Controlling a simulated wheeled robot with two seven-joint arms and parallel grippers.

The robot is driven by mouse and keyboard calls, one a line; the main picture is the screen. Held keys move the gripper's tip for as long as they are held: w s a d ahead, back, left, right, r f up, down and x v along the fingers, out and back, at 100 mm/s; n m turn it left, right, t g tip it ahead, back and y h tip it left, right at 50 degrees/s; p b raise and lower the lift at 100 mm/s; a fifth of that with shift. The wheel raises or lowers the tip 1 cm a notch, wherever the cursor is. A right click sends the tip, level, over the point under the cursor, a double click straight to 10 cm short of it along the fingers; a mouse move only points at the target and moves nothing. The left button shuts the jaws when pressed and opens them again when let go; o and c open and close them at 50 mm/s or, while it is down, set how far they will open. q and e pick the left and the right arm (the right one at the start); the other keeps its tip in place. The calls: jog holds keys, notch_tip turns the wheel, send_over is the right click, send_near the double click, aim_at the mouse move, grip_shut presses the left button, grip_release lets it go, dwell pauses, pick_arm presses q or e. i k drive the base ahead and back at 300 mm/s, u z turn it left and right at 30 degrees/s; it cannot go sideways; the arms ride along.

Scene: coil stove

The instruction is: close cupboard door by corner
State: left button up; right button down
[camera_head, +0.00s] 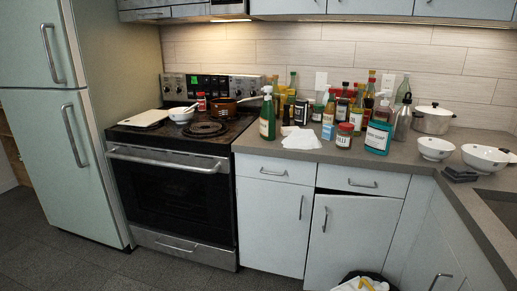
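The pale cupboard door (355,235) below the counter, right of the stove, stands slightly ajar. A dark gap shows along its top edge, under the drawer (362,180). Its upright metal handle (325,220) is near its left edge. The cupboard door to its left (270,225) looks shut, with its handle on its right side. The lower part of the ajar door is partly hidden by a bin. Neither of my grippers is in view.
A dark bin with rubbish (362,284) stands on the floor before the ajar door. The stove (170,190) and fridge (60,130) are at left. Several bottles and jars crowd the counter (260,147). Floor before the stove (130,272) is clear.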

aim_at(348, 234)
jog(key=z, duration=0.75)
jog(key=i, duration=1.2)
jog(key=u, duration=1.15)
